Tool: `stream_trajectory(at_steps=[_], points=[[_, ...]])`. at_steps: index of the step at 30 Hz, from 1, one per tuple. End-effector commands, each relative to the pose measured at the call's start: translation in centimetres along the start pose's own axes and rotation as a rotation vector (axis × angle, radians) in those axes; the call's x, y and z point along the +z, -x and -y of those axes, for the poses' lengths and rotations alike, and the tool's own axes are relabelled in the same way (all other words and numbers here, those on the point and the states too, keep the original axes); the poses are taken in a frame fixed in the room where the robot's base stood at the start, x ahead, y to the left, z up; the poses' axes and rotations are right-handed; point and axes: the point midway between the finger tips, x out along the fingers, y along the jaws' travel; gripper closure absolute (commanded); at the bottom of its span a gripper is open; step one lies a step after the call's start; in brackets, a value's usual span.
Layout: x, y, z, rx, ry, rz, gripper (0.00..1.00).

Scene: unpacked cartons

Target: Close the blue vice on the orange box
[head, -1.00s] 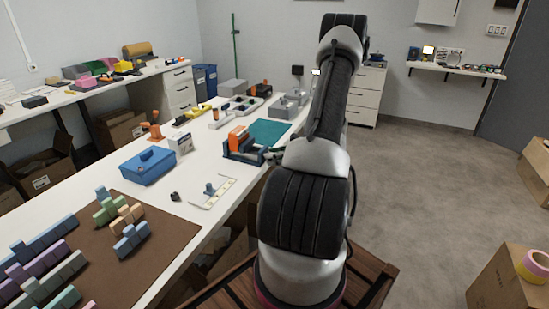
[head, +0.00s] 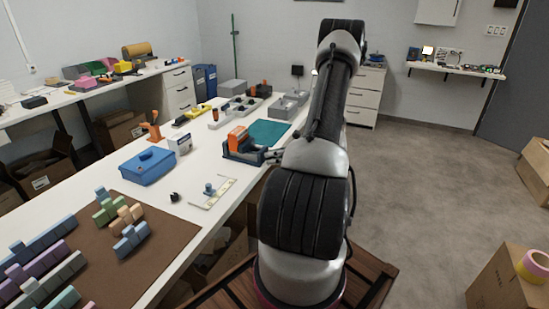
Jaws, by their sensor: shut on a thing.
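The blue vice (head: 236,155) stands near the right edge of the long white table. The orange box (head: 237,138) sits upright between its jaws; at this size I cannot tell whether both jaws touch it. My gripper (head: 272,155) is at the right end of the vice, partly hidden by my own arm. It is shut on the vice's handle, which is small and mostly covered by the fingers.
A teal mat (head: 268,133) lies just behind the vice. A blue toolbox (head: 148,166), a small white box (head: 180,143) and an orange stand (head: 153,131) are to the left. A white-framed plate (head: 212,193) lies in front. Grey trays (head: 287,107) stand farther back.

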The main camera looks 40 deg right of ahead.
Motion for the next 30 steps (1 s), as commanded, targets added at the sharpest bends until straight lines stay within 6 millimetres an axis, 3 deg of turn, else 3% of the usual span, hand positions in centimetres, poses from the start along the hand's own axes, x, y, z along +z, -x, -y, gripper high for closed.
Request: stream_trajectory(at_steps=[1,4,5,17,30], points=[[0.0,0.0,0.1,-0.001,0.000,0.000,0.66],[0.0,0.0,0.1,-0.001,0.001,0.000,0.47],[0.0,0.0,0.0,-0.001,0.001,0.000,0.46],[0.0,0.8,0.1,-0.003,0.001,0.001,0.46],[0.0,9.7,0.1,-0.004,0.000,0.000,0.46]])
